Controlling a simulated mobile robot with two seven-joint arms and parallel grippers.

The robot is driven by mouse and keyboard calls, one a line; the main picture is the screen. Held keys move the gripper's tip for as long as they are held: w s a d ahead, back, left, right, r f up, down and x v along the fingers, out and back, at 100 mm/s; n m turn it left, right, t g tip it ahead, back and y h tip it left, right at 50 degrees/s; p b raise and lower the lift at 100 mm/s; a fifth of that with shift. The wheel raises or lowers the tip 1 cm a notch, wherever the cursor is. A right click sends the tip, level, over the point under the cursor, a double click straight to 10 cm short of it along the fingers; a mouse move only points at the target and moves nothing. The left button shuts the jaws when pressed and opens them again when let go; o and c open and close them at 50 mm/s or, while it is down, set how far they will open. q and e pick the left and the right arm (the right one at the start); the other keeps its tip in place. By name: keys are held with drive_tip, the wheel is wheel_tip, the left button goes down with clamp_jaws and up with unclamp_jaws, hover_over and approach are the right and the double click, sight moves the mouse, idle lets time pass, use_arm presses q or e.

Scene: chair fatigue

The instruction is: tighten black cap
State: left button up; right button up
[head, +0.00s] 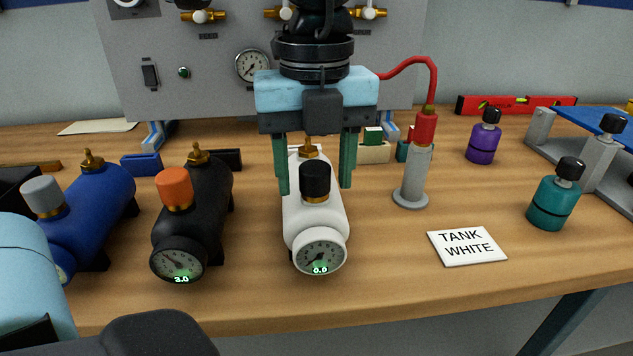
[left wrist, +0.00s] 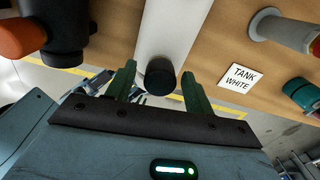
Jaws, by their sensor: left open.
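The black cap (head: 315,178) stands upright on a brass neck on top of the white tank (head: 301,218), behind the tank's round gauge (head: 320,255), which reads 0.0. My left gripper (head: 314,189) points down over the white tank. Its two green fingers are apart, one on each side of the cap, with visible gaps in the head view. In the left wrist view the black cap (left wrist: 160,76) shows between the open fingers (left wrist: 158,69), in front of the white tank (left wrist: 172,30). My right gripper is not seen.
A black tank (head: 205,215) with an orange cap and a blue tank (head: 100,200) with a grey cap lie to the left. A grey post (head: 414,175) with a red top stands to the right. A "TANK WHITE" card (head: 466,246) lies on the bench at front right.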

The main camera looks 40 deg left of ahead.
use_arm(q)
drive_tip(key=shift+n, duration=0.5)
drive_tip(key=shift+f+n+b, duration=0.15)
drive_tip(key=shift+n+b, duration=0.6)
drive_tip(key=shift+n, duration=1.25)
drive_tip(key=shift+n+b, duration=0.6)
drive_tip(key=shift+n, duration=1.4)
drive_tip(key=shift+b, duration=0.3)
